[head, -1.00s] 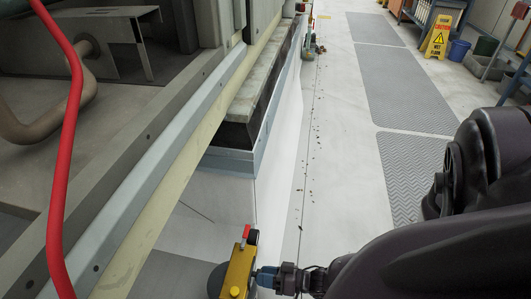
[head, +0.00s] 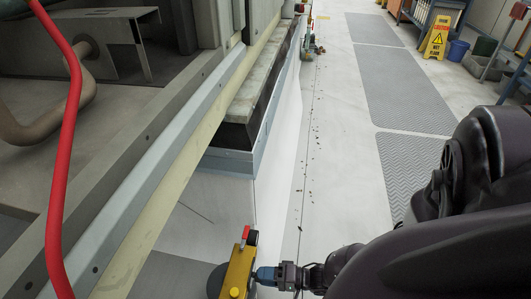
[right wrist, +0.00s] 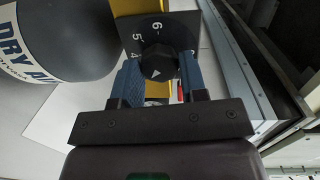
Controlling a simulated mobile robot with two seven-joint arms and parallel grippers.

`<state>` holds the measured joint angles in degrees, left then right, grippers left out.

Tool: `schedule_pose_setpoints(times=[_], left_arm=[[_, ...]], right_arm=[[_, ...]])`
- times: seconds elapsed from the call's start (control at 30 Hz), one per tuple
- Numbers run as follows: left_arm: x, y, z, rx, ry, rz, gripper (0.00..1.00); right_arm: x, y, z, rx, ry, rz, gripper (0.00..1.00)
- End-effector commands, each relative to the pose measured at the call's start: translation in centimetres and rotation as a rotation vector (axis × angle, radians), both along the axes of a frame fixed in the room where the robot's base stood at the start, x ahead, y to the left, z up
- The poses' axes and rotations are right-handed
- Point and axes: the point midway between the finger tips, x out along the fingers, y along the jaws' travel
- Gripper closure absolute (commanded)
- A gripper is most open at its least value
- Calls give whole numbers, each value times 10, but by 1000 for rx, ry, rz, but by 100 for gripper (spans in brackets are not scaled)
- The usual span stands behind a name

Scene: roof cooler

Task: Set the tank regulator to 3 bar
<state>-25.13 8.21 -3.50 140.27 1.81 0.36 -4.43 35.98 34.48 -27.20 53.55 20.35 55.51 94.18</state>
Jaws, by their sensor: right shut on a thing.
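The tank regulator (head: 238,272) is a yellow block with a red part on top, at the bottom of the head view. In the right wrist view its black dial plate (right wrist: 181,27) carries white numbers; 6, 5 and 4 show. The black knob (right wrist: 157,60) sits in front of the plate, with a white triangle on its face. I cannot read its setting for sure. My right gripper (right wrist: 159,72) is shut on the knob, its blue fingers on either side; it also shows in the head view (head: 266,275). My left gripper is out of view.
A dark tank (right wrist: 55,35) with a white lettered band stands beside the regulator. A red hose (head: 68,150) hangs at the left. A long unit with a pale rail (head: 150,205) fills the left. A wet-floor sign (head: 437,39) stands on the far walkway.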

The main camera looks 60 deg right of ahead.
Motion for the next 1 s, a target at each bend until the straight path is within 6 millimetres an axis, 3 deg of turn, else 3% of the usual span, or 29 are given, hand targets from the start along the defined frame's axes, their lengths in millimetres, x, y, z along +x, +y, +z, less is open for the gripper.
schedule_pose_setpoints(times=[0.67, 0.7, 0.8, 0.83, 1.0], left_arm=[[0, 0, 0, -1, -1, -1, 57], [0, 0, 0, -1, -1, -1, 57], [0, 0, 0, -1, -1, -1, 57], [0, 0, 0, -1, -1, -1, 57], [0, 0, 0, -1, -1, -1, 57]], right_arm=[[-2, 1, -1, 55, 26, 1, 84], [-2, 1, -1, 55, 26, 1, 55], [-2, 1, -1, 54, 24, 1, 39], [-1, 1, -1, 54, 24, 1, 35], [-1, 0, -1, 54, 23, 0, 35]])
